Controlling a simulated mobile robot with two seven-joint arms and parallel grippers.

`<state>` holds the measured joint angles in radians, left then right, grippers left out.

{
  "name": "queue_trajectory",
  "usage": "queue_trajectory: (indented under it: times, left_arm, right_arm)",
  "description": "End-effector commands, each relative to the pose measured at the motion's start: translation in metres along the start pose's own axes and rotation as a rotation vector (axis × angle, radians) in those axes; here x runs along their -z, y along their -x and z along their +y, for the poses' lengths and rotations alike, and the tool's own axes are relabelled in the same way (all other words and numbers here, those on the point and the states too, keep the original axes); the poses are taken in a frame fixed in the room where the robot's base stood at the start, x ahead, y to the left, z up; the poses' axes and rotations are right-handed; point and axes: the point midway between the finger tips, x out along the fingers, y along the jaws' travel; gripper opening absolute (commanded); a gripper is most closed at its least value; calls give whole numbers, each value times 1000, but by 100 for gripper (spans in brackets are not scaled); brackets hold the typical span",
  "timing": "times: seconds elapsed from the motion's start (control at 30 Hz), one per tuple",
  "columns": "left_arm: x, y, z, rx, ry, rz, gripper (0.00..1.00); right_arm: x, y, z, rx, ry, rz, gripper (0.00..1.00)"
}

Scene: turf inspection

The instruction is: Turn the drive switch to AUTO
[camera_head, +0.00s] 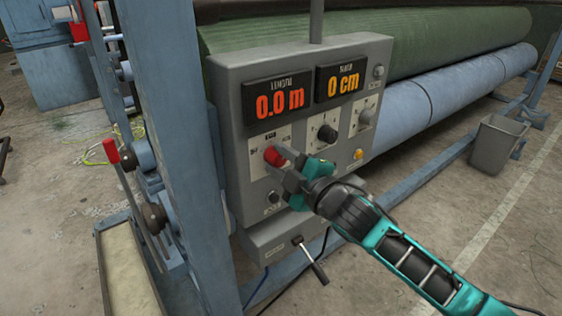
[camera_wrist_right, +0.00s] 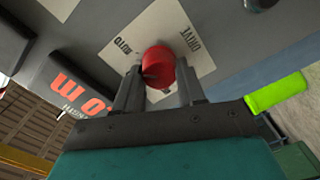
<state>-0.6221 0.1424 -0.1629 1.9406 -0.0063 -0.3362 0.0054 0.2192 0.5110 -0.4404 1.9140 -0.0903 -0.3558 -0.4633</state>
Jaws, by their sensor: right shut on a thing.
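The red drive switch knob (camera_head: 273,156) sits on a pale label plate at the lower left of the grey control box (camera_head: 231,150). My right gripper (camera_head: 283,160) reaches it from the lower right and is shut on it. In the right wrist view the red knob (camera_wrist_right: 158,62) lies between the two dark fingers (camera_wrist_right: 157,78). The plate there shows DRIVE and AUTO lettering, upside down or sideways. The knob's pointer direction is unclear, as the fingers partly cover it. My left gripper is not in view.
The box has displays reading 0.0 m (camera_head: 279,101) and 0 cm (camera_head: 342,82), a black knob (camera_head: 327,133), a grey knob (camera_head: 366,117) and a yellow button (camera_head: 358,154). A lever (camera_head: 311,262) sticks out below. A blue post (camera_head: 172,130) stands left; a grey bin (camera_head: 497,145) stands right.

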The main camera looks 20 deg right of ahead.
Motion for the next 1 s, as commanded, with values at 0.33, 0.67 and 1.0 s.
queue_trajectory:
  times: [0.33,0.67,1.0]
  left_arm:
    - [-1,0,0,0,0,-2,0]
    - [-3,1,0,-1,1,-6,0]
    - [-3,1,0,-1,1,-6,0]
  right_arm:
    - [-1,0,1,-1,-215,-2,9]
    - [-1,0,2,-1,-289,-2,9]
    - [-1,0,2,-1,-296,-1,9]
